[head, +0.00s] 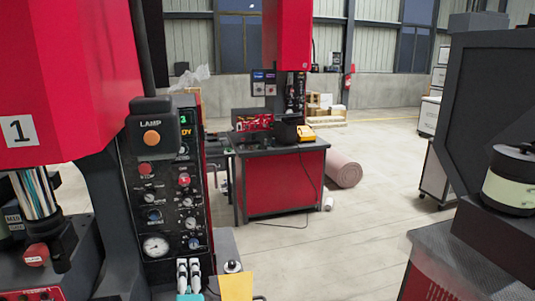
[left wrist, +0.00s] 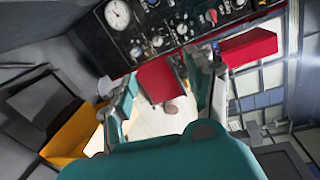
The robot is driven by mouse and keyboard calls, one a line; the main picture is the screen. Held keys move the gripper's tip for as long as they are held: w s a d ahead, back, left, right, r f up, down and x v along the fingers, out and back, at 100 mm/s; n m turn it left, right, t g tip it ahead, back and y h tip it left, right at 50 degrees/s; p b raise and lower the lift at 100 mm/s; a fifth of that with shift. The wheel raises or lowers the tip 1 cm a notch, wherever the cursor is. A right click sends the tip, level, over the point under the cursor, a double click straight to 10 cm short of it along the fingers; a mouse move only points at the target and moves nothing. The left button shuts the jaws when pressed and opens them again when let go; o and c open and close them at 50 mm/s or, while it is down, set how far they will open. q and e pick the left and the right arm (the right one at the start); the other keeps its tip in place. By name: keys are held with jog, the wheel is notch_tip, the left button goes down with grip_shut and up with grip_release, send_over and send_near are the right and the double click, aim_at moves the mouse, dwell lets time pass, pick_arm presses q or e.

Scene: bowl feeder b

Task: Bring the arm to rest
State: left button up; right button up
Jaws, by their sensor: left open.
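My left gripper (head: 188,276) shows at the bottom of the head view, with pale fingers and teal parts, in front of the lower part of the black control panel (head: 172,200). In the left wrist view the left gripper (left wrist: 170,85) has its two fingers spread apart, with nothing between them but the distant floor and a red cabinet. The panel, with its round gauge, buttons and knobs, shows upside the fingers there. I cannot tell the exact gap between fingers and panel. My right gripper is in neither view.
A red press (head: 75,75) stands at left, with a lamp box (head: 152,128) beside the panel. A dark machine (head: 490,120) stands at right. Open floor (head: 340,230) lies between, with a red cabinet (head: 283,185) farther back.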

pick_arm(q)
jog(key=s+a+f+n+g+h, duration=0.1)
jog(key=s+a+f+n+g, duration=0.2)
jog(key=s+f, duration=0.35)
jog(key=s+a+f+n+g+h, duration=0.1)
jog(key=s+f+n+g, duration=0.4)
jog(key=f, duration=0.3)
jog(key=s+f+n+g+h, duration=0.2)
jog(key=s+f+n, duration=0.15)
jog(key=s, duration=0.55)
jog(key=s+f+n+g+h, duration=0.1)
jog(key=s+f+n+g, duration=0.2)
jog(key=s, duration=0.6)
notch_tip(320, 180, down, 33)
jog(key=s+b, duration=0.2)
jog(key=b, duration=0.3)
jog(key=s+a+f+g+b, duration=0.1)
jog(key=s+a+f+b, duration=0.1)
jog(key=s+f, duration=1.3)
notch_tip(320, 180, down, 3)
jog(key=shift+s+a+r+g+b, duration=0.1)
jog(key=shift+s+a+g+b, duration=0.15)
jog(key=shift+b, duration=0.35)
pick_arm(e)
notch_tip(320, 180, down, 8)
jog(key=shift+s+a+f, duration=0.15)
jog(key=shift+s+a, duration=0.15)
